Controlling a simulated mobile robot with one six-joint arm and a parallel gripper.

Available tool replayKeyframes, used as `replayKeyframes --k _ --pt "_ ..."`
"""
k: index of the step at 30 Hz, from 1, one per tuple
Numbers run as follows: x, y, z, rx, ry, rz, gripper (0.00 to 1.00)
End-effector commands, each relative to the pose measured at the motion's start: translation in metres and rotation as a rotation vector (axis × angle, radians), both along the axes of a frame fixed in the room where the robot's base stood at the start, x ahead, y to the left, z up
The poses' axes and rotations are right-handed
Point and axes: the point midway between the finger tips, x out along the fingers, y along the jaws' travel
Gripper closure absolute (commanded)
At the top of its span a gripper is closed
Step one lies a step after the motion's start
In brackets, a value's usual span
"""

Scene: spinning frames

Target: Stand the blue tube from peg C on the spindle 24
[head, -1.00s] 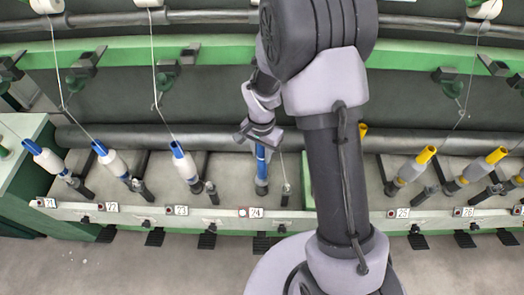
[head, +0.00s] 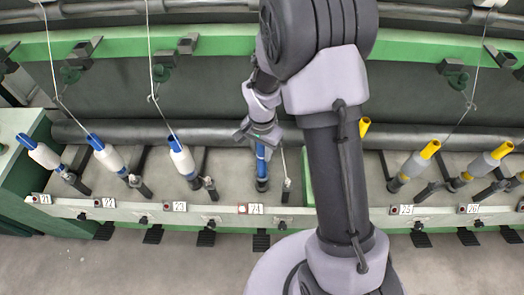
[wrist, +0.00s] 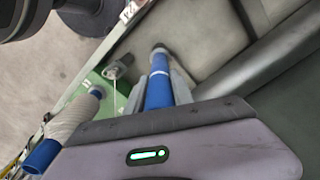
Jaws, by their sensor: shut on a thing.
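My gripper (head: 260,136) is shut on the blue tube (head: 262,160), which hangs upright below the jaws over the place of label 24 (head: 256,209). In the wrist view the blue tube (wrist: 159,92) lies between the two grey fingers and carries a pale band. Its far end is at a pale grey ring. The lower end appears in line with the dark base of spindle 24 (head: 262,185); I cannot tell how far the spindle is inside it.
White-wound blue tubes stand at 21 to 23, such as the one at 23 (head: 182,158). Grey tubes with yellow tops (head: 421,163) stand to the right. In the wrist view a wound blue tube (wrist: 66,130) is close left of my gripper. A thin thread hangs nearby.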

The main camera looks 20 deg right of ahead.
Motion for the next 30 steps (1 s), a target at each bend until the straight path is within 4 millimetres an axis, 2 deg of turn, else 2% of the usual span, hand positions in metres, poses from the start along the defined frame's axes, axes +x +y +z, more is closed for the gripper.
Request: replayKeyframes --k 3,4,7,8,16,19,23,30 --pt "0.000 0.000 0.000 0.000 0.000 0.000 1.00" --pt "0.000 0.000 0.000 0.000 0.000 0.000 0.70" --pt "0.000 0.000 0.000 0.000 0.000 0.000 0.50" --pt "0.000 0.000 0.000 0.000 0.000 0.000 0.46" --pt "0.000 0.000 0.001 0.000 0.000 0.000 0.46" --pt "0.000 0.000 0.009 0.000 -0.001 0.001 0.46" --pt "0.001 0.000 0.041 0.001 -0.004 -0.001 0.46" --pt "0.001 0.000 0.114 0.000 -0.005 -0.001 0.46"
